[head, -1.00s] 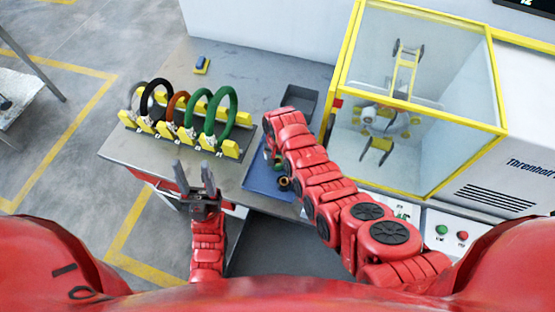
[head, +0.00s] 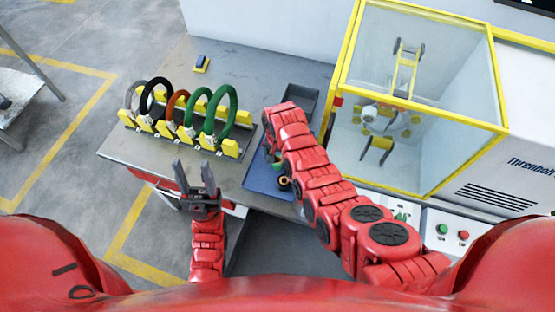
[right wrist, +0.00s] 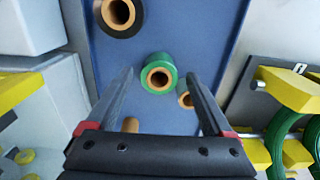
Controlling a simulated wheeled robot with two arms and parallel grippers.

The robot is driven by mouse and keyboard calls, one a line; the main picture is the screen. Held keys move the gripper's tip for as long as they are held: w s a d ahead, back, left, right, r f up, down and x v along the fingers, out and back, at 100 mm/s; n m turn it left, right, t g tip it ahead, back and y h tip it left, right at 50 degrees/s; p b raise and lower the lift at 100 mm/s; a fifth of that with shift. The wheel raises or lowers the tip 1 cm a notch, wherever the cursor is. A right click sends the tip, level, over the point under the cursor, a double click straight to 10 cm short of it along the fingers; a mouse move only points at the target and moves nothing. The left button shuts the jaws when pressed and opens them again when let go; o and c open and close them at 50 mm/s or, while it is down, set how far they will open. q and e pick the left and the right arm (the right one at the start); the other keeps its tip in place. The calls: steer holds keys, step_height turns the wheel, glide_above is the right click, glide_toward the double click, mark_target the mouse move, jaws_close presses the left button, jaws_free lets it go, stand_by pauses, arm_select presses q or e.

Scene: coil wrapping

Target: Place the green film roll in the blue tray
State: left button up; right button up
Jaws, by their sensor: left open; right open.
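The green film roll (right wrist: 158,73) shows in the right wrist view with its tan core facing the camera, over the floor of the blue tray (right wrist: 185,30). Whether it touches the floor is hard to tell. My right gripper (right wrist: 161,78) is open, with one finger on each side of the roll and visible gaps. In the head view, the blue tray (head: 262,183) is partly covered by my right arm, which also hides most of the gripper. My left gripper (head: 194,168) is open and empty, in front of the table's front edge.
A black roll (right wrist: 121,16) and another tan core (right wrist: 186,99) are in the tray. A yellow rack (head: 228,147) with several coloured coils stands left of it. A dark bin (head: 299,99) is behind. A yellow-framed glass machine (head: 430,118) stands right.

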step_height(320, 180, up, 11)
stand_by(0.4)
steer(key=shift+f, duration=0.15)
steer(key=shift+s, duration=0.1)
